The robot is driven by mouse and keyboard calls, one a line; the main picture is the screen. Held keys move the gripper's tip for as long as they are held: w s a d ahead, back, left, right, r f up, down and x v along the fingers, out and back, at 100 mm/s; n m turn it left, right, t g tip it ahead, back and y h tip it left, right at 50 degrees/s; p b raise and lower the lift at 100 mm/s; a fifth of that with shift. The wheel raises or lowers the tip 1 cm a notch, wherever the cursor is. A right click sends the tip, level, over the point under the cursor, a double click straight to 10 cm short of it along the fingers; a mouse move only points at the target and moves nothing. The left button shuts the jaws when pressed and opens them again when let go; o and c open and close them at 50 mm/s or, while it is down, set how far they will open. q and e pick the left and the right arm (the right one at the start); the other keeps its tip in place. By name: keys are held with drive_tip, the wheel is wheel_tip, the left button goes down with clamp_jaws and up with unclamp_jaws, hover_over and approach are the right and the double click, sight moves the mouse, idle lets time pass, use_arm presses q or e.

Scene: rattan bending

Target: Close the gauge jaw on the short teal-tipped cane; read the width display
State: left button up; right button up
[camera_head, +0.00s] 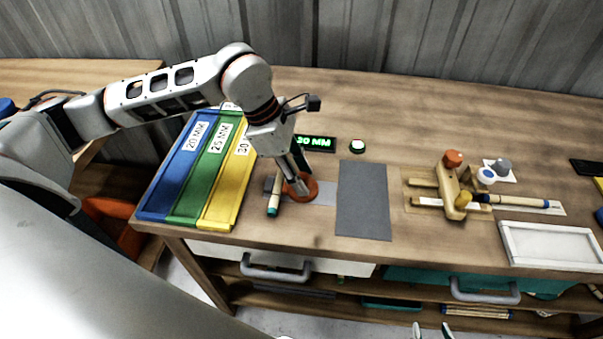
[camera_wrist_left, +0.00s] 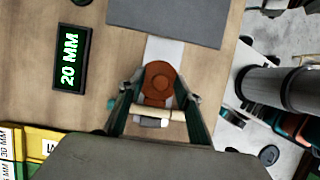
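The short cane (camera_head: 275,190), teal at its near end, lies between a small grey block and the orange gauge jaw (camera_head: 311,190). In the left wrist view the cane (camera_wrist_left: 158,111) lies close against the orange jaw (camera_wrist_left: 158,80); I cannot tell if they touch. My left gripper (camera_head: 292,185) points down at the jaw. Its fingers (camera_wrist_left: 157,92) are apart, one on each side of the jaw. The lit green width display (camera_wrist_left: 69,59) reads 20 MM in the wrist view; the display (camera_head: 315,142) looks like 30 MM in the head view. My right gripper (camera_head: 432,333) shows only its separated fingertips.
Blue, green and yellow trays (camera_head: 183,170) labelled 20, 25 and 30 MM stand left of the gauge. A dark grey mat (camera_head: 363,200) lies right of it. A wooden fixture (camera_head: 448,190) with a blue-tipped cane (camera_head: 520,201) and a white tray (camera_head: 552,245) are further right.

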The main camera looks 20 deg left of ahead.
use_arm(q)
drive_tip(key=v, duration=1.2)
drive_tip(key=shift+s, duration=0.1)
